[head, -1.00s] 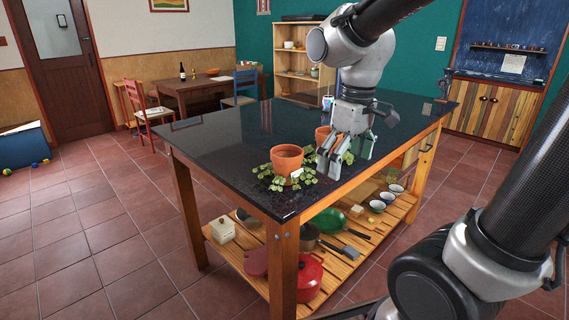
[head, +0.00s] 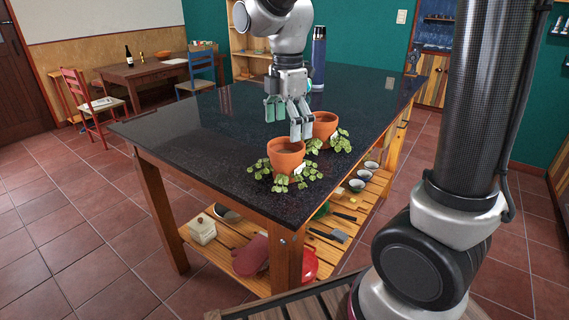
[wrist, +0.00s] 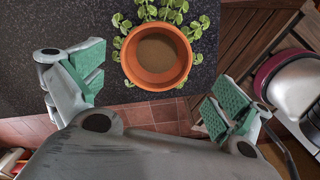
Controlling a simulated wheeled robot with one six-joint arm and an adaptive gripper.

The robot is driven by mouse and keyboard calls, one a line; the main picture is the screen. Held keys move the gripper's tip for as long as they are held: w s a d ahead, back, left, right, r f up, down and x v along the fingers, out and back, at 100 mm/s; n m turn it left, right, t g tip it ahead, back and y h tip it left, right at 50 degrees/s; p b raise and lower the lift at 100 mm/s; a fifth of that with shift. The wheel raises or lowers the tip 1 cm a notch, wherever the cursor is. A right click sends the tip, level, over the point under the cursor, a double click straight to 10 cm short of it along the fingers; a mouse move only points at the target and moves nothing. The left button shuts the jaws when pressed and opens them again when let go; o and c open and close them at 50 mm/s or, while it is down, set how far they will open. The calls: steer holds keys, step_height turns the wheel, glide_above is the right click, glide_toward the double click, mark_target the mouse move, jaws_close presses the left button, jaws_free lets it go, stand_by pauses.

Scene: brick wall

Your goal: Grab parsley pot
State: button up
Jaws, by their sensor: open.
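Two terracotta pots with green leaves around them stand on the dark tabletop in the head view. The front pot (head: 286,157) is near the table's close corner. The back pot (head: 325,126) is behind it to the right. I cannot tell from the labels which is parsley. My gripper (head: 286,120) hangs open and empty, pointing down, just above and behind the front pot. In the wrist view, one pot (wrist: 157,60) shows from above, with soil inside and leaves on its far side. The green-padded fingers of my gripper (wrist: 155,88) are spread wide to either side.
A tall blue bottle (head: 318,60) stands behind the gripper on the dark table (head: 200,150). The tabletop's left part is clear. The wooden lower shelf (head: 225,255) holds a white box, pans and bowls. A slatted wooden surface (wrist: 255,40) lies beyond the table edge.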

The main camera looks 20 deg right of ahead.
mark_target(286, 161)
steer(key=shift+f+n, duration=0.3)
steer(key=shift+f, duration=0.25)
steer(key=f, duration=0.6)
steer(key=shift+w+f, duration=0.3)
steer(key=shift+f, duration=0.1)
steer(key=c, duration=1.6)
